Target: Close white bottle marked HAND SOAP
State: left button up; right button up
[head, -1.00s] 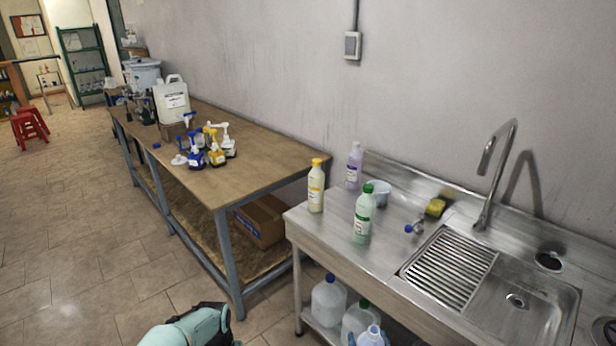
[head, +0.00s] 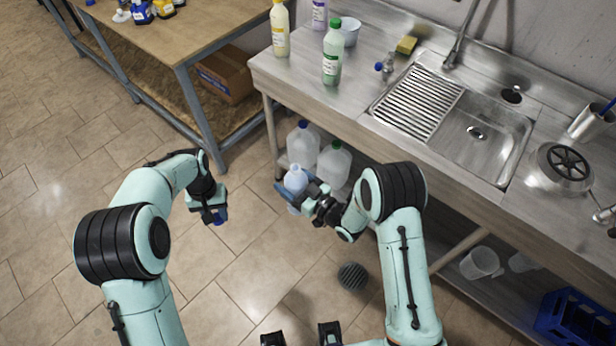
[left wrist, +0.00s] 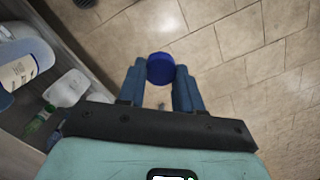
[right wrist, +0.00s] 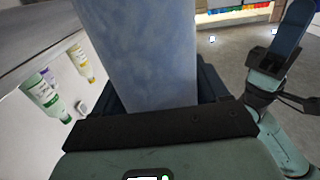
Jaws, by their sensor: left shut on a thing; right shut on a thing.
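The pale white bottle (head: 296,178) is in my right gripper (head: 300,191), held in front of the sink bench's lower shelf. It fills the middle of the right wrist view (right wrist: 140,50). In the left wrist view the bottle (left wrist: 24,62) shows a label at the left, its print too small to read. My left gripper (head: 212,216) is shut on a blue cap (head: 221,216), apart from the bottle and to its left. The cap (left wrist: 160,69) sits between the fingertips in the left wrist view. The bottle's mouth is not clear.
Jugs with a blue cap (head: 303,145) and a green cap (head: 334,162) stand on the low shelf behind the bottle. The steel sink bench (head: 290,75) holds a yellow-capped bottle (head: 279,30) and a green bottle (head: 332,52). Floor between my arms is clear.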

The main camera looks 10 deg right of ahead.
dwell(0.4)
pick_arm(q)
jog(key=w+d+r+n, duration=0.2)
jog(key=d+r, duration=0.7)
jog(key=d, duration=0.2)
jog(key=w+d+r+n+t, duration=0.1)
jog(key=w+d+r+n, duration=0.1)
jog(key=d+r, duration=0.7)
jog(key=shift+w+d+r, duration=0.4)
jog(key=shift+d, duration=0.7)
jog(key=shift+f, duration=2.05)
jog(key=shift+f, duration=0.85)
